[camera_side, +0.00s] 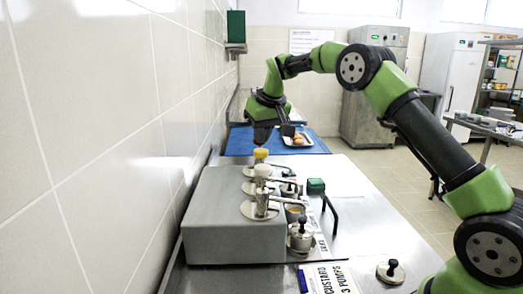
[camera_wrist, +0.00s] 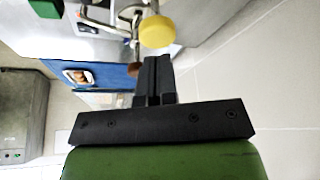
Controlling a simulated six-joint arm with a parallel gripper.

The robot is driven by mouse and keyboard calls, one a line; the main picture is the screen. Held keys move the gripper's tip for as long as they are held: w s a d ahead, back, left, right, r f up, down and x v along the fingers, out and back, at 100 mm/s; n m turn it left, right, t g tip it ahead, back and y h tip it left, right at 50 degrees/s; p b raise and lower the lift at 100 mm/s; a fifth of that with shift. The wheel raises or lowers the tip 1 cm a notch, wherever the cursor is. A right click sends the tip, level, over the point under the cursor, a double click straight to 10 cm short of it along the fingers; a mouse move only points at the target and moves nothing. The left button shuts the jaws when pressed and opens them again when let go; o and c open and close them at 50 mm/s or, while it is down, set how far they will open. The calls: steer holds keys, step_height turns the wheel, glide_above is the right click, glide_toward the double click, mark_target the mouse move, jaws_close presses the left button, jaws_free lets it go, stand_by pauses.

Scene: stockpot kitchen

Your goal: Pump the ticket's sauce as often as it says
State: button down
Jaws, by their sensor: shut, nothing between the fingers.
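A grey steel dispenser box (camera_side: 235,225) stands by the tiled wall with a row of pumps. One pump has a yellow knob (camera_side: 261,154); a nearer one has a cream knob (camera_side: 262,170). The ticket (camera_side: 329,280) lies at the front, its sideways print seeming to read "CUSTARD 3 PUMPS". My gripper (camera_side: 262,142) points down just above the yellow knob, shut and empty. In the wrist view, the shut fingertips (camera_wrist: 158,60) appear close to the yellow knob (camera_wrist: 157,32); I cannot tell whether they touch. Any pump behind the yellow one is hidden.
Small metal pots (camera_side: 301,237) with black-knobbed lids stand right of the pumps. A green block (camera_side: 316,185) and a black handle (camera_side: 330,213) are beside them. A loose lid (camera_side: 390,271) lies front right. Behind, a blue mat (camera_side: 240,142) holds a food tray (camera_side: 304,144).

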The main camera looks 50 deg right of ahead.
mark_target(262, 151)
steer(key=shift+f, duration=0.1)
stand_by(0.4)
steer(key=shift+f, duration=2.3)
steer(key=shift+r, duration=2.4)
steer(key=shift+w+r, duration=0.1)
steer(key=shift+r, duration=2.4)
steer(key=shift+r, duration=0.1)
